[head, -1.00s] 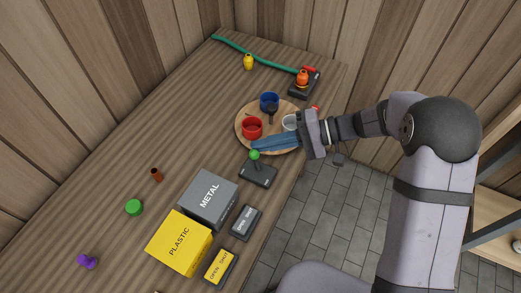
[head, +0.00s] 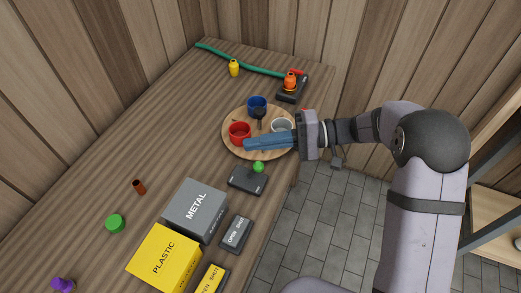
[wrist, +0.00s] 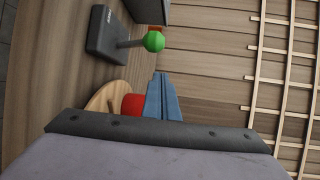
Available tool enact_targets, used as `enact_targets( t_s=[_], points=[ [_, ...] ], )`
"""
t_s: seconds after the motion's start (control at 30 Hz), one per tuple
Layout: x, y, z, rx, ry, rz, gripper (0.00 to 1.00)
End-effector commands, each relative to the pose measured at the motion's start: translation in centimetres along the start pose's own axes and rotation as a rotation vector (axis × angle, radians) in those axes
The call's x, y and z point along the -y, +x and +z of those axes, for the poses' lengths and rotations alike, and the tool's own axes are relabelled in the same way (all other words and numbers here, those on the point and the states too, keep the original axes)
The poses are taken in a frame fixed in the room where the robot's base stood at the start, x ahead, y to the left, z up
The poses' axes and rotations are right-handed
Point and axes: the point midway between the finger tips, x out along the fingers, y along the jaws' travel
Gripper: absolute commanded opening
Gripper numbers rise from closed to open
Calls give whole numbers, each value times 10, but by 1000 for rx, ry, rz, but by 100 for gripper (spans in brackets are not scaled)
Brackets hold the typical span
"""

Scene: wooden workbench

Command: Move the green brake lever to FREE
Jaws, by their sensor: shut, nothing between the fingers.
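The green ball knob (head: 258,167) tops the brake lever on its dark base (head: 243,181), near the bench's right edge. The lever leans to the right in the head view. In the wrist view the knob (wrist: 154,41) stands out from the base (wrist: 106,36) on a grey stem. Small lettering on the base is too small to read. My gripper (head: 247,144) has its blue fingers together and empty. They lie level beyond the knob, over the front of the round wooden board, apparently apart from it. In the wrist view the fingertips (wrist: 161,77) point towards the knob with a gap.
The round board (head: 232,117) bears a red cup (head: 239,132), a blue cup (head: 257,104) and a light cup (head: 282,125), close to my fingers. METAL (head: 195,208) and PLASTIC (head: 164,257) boxes stand nearer, left of the lever.

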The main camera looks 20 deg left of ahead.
Motion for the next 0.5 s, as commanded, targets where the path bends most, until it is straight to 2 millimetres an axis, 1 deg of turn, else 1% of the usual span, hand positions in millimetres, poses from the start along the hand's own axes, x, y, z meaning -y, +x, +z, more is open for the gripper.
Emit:
enact_targets(
  t_s=[0.07, 0.13, 0.3, 0.5],
  points=[
    [2, 4, -11, 2, -3, 0, 0],
    [-4, -12, -12, -5, 1, -1, 0],
    [-14, -44, -12, -5, 1, -1, 0],
    [-23, -74, -12, -1, 1, 0, 0]
  ],
)
